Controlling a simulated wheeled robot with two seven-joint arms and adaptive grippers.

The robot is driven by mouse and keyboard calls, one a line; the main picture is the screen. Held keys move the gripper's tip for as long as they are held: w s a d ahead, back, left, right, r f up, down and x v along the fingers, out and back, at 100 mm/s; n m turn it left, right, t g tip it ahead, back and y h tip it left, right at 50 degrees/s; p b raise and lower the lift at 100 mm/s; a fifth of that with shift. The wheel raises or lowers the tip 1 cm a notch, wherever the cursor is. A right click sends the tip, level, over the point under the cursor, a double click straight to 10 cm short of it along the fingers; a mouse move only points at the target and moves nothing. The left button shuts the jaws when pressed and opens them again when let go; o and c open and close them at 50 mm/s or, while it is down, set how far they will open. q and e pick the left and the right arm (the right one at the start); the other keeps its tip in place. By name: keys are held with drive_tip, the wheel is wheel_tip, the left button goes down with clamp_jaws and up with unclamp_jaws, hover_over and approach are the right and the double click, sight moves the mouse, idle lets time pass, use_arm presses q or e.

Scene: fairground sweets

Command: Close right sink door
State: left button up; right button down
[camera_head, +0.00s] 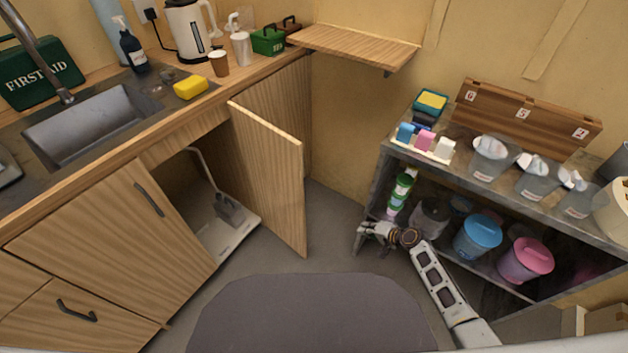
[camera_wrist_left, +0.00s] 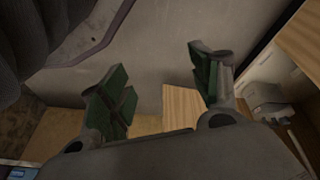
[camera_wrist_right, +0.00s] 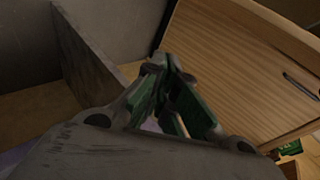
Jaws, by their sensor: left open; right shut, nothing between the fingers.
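The right sink door (camera_head: 270,175) stands wide open, swung out from the cabinet under the sink (camera_head: 85,120).
The left sink door (camera_head: 115,220) is shut. A grey shelf unit (camera_head: 375,190) on the right holds tubs, with a blue bucket (camera_head: 478,238) and a pink bucket (camera_head: 526,260) on its lower level. Open floor (camera_head: 335,220) lies between door and shelf.

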use_arm(q)
wheel_tip(320, 180, up, 9)
drive_tip(key=w+d+t+h+b, duration=0.1)
drive_tip(key=w+d+b, duration=0.2)
drive_tip(key=b, duration=1)
use_arm(e)
drive_tip(key=w+a+r+y, duration=0.1)
drive_tip(key=a+r+y, duration=0.1)
drive_tip(key=r, duration=0.6)
drive_tip(key=w+a+r+n+y, duration=0.1)
drive_tip(key=w+a+r+y, duration=0.1)
drive_tip(key=r, duration=0.5)
drive_tip(key=w+a+r+y, duration=0.2)
drive_tip(key=a+r+y, duration=0.2)
drive_tip(key=r, duration=0.4)
drive_tip(key=shift+w+r+n+t+y, duration=0.15)
drive_tip(key=shift+r+n+t+y, duration=0.2)
drive_tip(key=shift+y, duration=0.25)
drive_tip(key=shift+a, duration=0.15)
